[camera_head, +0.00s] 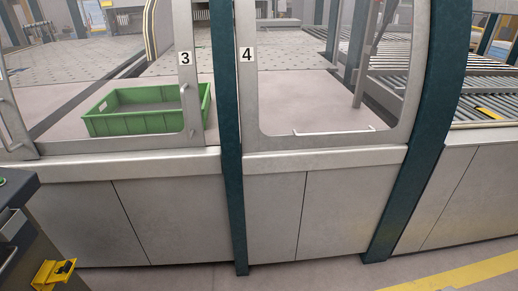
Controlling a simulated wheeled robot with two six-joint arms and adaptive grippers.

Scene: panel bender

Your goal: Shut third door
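The third door (192,75) has a light metal frame around a window and carries a label "3" on its right upright. It stands left of a dark teal post. I cannot tell for certain whether it is fully shut. Small fittings show on the inner edge of its right upright. The fourth door (246,100), labelled "4", is right of the post, with a pale horizontal bar (325,131) low in its window. Neither of my grippers is in view.
A green crate (135,124) sits behind the third door's window. Teal posts (228,120) (425,110) stand between panels. A dark console (30,225) with a yellow bracket (52,273) is at lower left. Clear floor with a yellow stripe (460,275) lies in front.

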